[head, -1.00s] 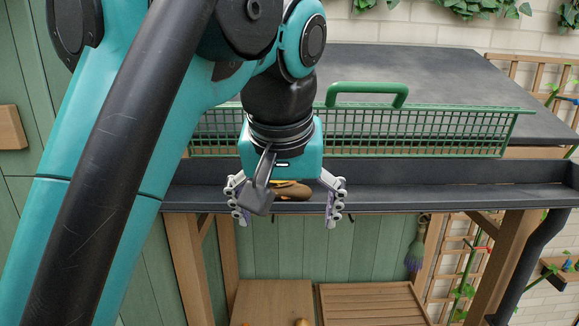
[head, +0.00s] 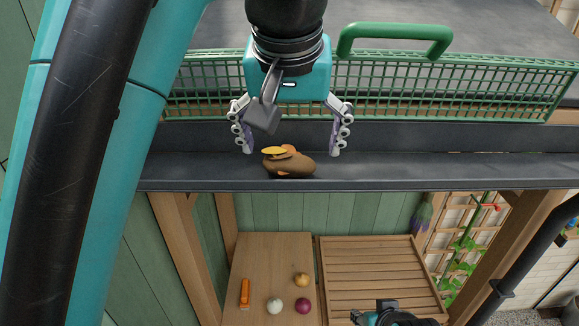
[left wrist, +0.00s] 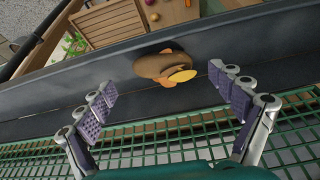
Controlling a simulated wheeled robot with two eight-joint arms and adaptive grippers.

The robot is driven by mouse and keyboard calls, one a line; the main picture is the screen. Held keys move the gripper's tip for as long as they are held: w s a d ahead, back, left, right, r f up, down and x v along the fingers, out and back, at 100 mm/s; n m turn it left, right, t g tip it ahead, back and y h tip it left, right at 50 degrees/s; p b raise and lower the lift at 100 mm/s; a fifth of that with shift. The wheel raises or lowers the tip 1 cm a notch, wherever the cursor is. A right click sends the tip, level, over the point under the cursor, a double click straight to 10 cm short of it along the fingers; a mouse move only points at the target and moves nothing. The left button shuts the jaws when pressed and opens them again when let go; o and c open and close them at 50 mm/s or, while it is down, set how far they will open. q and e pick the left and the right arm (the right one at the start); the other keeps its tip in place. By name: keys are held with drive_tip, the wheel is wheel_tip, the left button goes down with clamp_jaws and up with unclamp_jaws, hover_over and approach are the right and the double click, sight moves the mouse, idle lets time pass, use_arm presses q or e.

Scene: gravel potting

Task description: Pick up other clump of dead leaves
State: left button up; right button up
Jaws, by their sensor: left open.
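A brown clump of dead leaves (head: 289,165) with yellow and orange leaves on it lies in the dark gutter (head: 420,172). My left gripper (head: 292,152) is open, its fingers spread to either side of the clump and pointing down. In the left wrist view the clump (left wrist: 157,67) lies beyond and between the spread fingertips (left wrist: 163,92), apart from both. My right gripper (head: 375,316) shows only in part at the bottom edge of the head view, and its fingers cannot be made out.
A green mesh guard (head: 455,88) with a green handle (head: 395,40) stands behind the gutter along the dark roof. Below is a wooden surface (head: 262,255) with an orange stick-like thing (head: 244,293), a white onion (head: 274,306), a red onion (head: 303,306) and a yellow onion (head: 301,280). A slatted lid (head: 375,270) is beside it.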

sight(289, 155)
use_arm(q)
drive_tip(key=x, duration=0.3)
drive_tip(key=shift+w+a+f, duration=0.2)
drive_tip(key=shift+w+a, duration=0.05)
drive_tip(key=shift+w, duration=0.2)
drive_tip(key=shift+f, duration=0.15)
drive_tip(key=shift+s+d, duration=0.1)
drive_tip(key=shift+s, duration=0.15)
drive_tip(key=shift+w, duration=0.1)
drive_tip(key=c, duration=1.2)
drive_tip(key=shift+c, duration=0.2)
